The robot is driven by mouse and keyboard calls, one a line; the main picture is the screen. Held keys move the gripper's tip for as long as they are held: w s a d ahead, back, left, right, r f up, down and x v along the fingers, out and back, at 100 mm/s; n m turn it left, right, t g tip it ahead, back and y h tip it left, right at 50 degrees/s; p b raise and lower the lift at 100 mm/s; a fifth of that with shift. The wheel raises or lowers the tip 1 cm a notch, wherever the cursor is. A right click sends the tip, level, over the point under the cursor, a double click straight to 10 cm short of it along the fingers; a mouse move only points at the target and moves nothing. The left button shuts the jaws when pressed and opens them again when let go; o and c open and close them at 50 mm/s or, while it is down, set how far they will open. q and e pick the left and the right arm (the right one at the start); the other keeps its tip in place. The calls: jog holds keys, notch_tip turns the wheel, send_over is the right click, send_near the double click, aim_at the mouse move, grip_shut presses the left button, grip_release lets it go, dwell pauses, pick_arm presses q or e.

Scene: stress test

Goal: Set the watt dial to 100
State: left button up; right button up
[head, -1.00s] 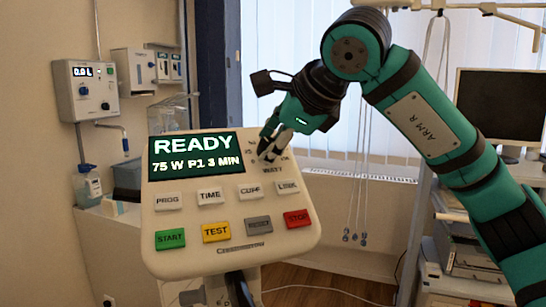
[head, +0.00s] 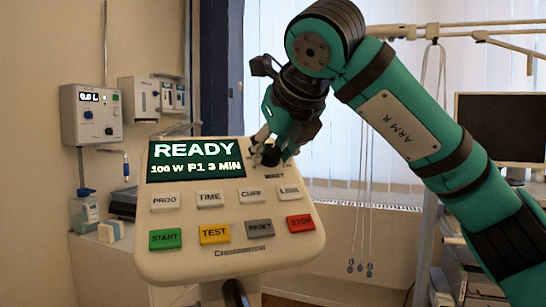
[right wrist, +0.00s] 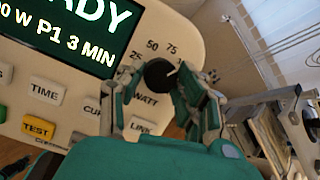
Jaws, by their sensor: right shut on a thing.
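The control panel (head: 225,262) is a cream tilted console. Its green display (head: 196,163) reads "READY" and "100 W P1 3 MIN". The watt dial (right wrist: 158,74) is a round black knob with a white pointer mark directed to the right in the right wrist view. The labels 25, 50 and 75 show around it there; a finger covers the scale further right. My right gripper (head: 266,152) is at the panel's upper right. In the right wrist view its fingers (right wrist: 154,92) are on either side of the dial, shut on it.
Below the display are PROG, TIME, CUFF and LINK keys, then green START (head: 165,239), yellow TEST (head: 214,233), grey RESET (head: 259,228) and red STOP (head: 300,222). A wall unit (head: 91,115) hangs at left. A dark monitor (head: 502,130) stands at right.

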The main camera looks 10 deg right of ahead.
jog(key=shift+f+m, duration=0.1)
jog(key=shift+m, duration=0.6)
jog(key=o, duration=1.1)
jog(key=shift+o, duration=0.2)
jog(key=shift+s+r, duration=0.4)
jog(key=shift+r, duration=0.05)
jog(key=v, duration=1.1)
jog(key=shift+a, duration=0.2)
